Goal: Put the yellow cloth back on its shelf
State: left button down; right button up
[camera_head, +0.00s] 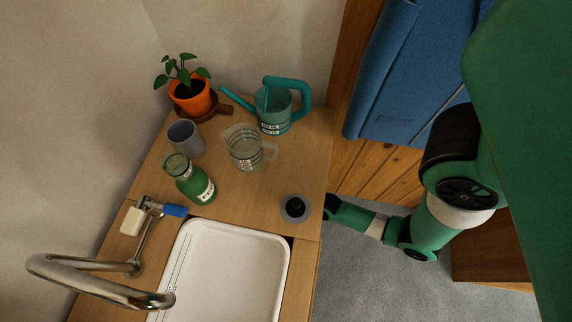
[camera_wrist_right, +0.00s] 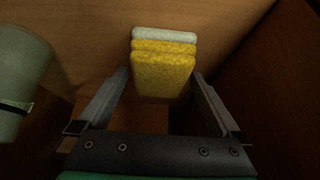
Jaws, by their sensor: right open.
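In the right wrist view, a yellow cloth (camera_wrist_right: 163,80), folded into a thick block, lies between the fingertips of my right gripper (camera_wrist_right: 161,74). The gripper is open, with a finger on each side of the cloth and what looks like a small gap at each. Behind it are a second yellow piece (camera_wrist_right: 165,47) and a pale grey-white one (camera_wrist_right: 164,34), close together against a wooden surface. In the head view my right arm reaches down beside the counter, and its gripper is hidden. The cloth does not show there. My left gripper is not in view.
In the right wrist view a pale green container (camera_wrist_right: 20,75) stands left of the gripper, and a dark wooden panel (camera_wrist_right: 280,75) is on the right. In the head view the counter (camera_head: 225,192) holds a watering can (camera_head: 275,112), a jug (camera_head: 243,148) and a green bottle (camera_head: 188,180).

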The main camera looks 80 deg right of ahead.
jog(key=p+v, duration=0.4)
jog(key=v, duration=0.6)
jog(key=shift+s+r, duration=0.2)
jog(key=shift+r, duration=0.15)
jog(key=shift+a, duration=0.1)
